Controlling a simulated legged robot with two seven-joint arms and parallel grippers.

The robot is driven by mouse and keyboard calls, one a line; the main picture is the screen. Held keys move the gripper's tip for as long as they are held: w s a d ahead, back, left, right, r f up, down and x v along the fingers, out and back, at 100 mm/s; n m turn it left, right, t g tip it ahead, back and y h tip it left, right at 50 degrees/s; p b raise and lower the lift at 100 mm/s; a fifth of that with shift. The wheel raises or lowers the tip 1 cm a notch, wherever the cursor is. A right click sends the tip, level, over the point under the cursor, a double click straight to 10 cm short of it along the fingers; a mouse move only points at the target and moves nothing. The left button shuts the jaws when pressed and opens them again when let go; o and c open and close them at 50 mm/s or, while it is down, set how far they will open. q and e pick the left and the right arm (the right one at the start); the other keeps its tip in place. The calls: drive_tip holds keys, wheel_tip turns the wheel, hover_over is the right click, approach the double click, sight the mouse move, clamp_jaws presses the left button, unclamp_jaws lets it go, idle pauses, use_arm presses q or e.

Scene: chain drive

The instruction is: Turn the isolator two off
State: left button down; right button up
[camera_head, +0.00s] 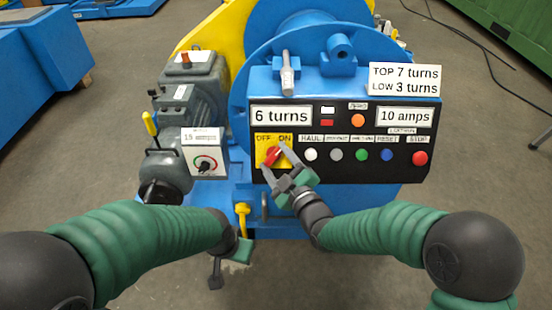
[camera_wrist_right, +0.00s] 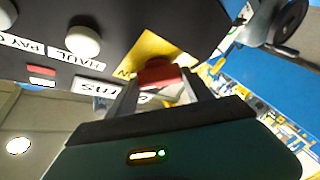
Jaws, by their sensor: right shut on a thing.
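A red rotary knob (camera_head: 272,155) sits on a yellow plate (camera_head: 262,145) marked OFF and ON, at the left end of the black control panel. The knob looks slanted, its upper end toward ON. My right gripper (camera_head: 270,170) is shut on the knob, coming from below and right. In the wrist view the red knob (camera_wrist_right: 159,73) sits between the two fingers, with part of the yellow plate (camera_wrist_right: 150,50) behind it. No "isolator two" label is readable. My left gripper (camera_head: 228,263) hangs low, below the panel's left end; its jaw opening is unclear.
The panel has a row of buttons, including a white one (camera_head: 310,155) and a red STOP button (camera_head: 420,158). A dial box (camera_head: 206,164) stands left of the panel. A yellow-handled lever (camera_head: 242,210) is just below, near my left gripper.

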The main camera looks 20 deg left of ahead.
drive_tip(key=n+p, duration=0.1)
drive_tip(key=n+g, duration=0.1)
drive_tip(key=n+g+p, duration=0.1)
drive_tip(key=shift+r+n+p, duration=0.25)
drive_tip(key=shift+n+p, duration=0.1)
drive_tip(key=shift+n, duration=0.05)
drive_tip(key=n+g+h+p, duration=0.1)
drive_tip(key=n+g+p, duration=0.1)
drive_tip(key=p, duration=0.4)
drive_tip(key=n+g+h+p, duration=0.1)
drive_tip(key=n+g+p, duration=0.1)
drive_tip(key=n+p, duration=0.3)
drive_tip(key=n+g+h+p, duration=0.1)
drive_tip(key=n+h+p, duration=0.1)
drive_tip(key=n+p, duration=0.2)
drive_tip(key=shift+a+r+g+p, duration=0.1)
drive_tip(key=shift+r+g+p, duration=0.25)
drive_tip(key=shift+p, duration=1)
drive_tip(key=shift+f+n+h+p, duration=0.25)
drive_tip(key=shift+n+h+p, duration=0.25)
drive_tip(key=shift+p, duration=0.25)
drive_tip(key=shift+f, duration=0.15)
drive_tip(key=o, duration=1)
drive_tip(key=shift+c, duration=0.2)
drive_tip(key=o, duration=0.4)
drive_tip(key=shift+w, duration=0.1)
drive_tip(key=shift+r, duration=0.2)
